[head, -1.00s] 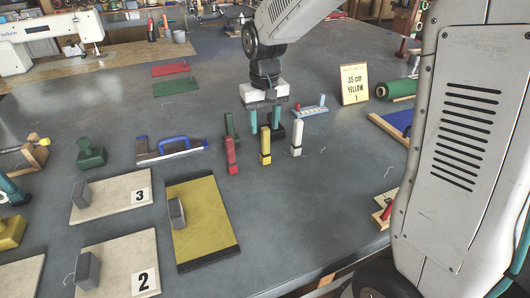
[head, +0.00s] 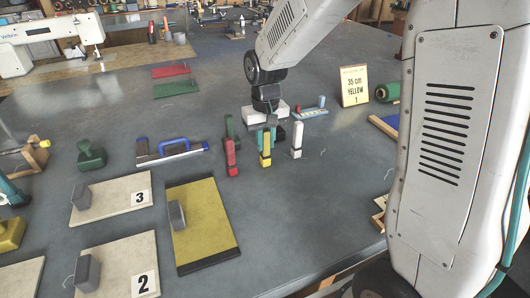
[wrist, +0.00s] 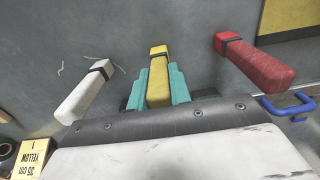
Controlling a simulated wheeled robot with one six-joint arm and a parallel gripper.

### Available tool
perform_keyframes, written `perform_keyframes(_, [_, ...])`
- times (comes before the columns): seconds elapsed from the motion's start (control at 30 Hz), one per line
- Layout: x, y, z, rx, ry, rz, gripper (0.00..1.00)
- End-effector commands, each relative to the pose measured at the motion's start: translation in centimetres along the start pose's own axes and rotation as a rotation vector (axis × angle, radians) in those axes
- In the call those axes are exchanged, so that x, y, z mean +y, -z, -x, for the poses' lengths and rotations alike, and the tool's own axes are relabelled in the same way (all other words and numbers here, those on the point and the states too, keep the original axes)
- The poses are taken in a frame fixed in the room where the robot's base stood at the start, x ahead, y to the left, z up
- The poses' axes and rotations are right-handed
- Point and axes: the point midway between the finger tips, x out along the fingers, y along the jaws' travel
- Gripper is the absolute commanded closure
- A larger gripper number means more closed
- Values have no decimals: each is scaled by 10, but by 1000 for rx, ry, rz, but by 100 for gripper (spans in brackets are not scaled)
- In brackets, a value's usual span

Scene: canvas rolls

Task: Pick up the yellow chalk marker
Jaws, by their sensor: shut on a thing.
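The yellow chalk marker (head: 266,146) stands upright on the grey table with a dark band around it. It shows in the wrist view (wrist: 158,80) between the teal fingers. My gripper (head: 267,137) is shut on the yellow marker, with one finger on each side. I cannot tell whether the marker is clear of the table.
A red marker (head: 231,157) stands to the left and a white marker (head: 296,139) to the right. A green stand-like thing (head: 230,127) is behind. A card (head: 354,86) reads "35 cm YELLOW 1".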

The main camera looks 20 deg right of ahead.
Motion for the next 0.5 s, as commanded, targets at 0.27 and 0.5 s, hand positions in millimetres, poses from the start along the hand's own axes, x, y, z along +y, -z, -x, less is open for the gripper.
perform_keyframes(0.27, [0,0,8,3,0,0,100])
perform_keyframes(0.5, [0,1,38,5,0,0,100])
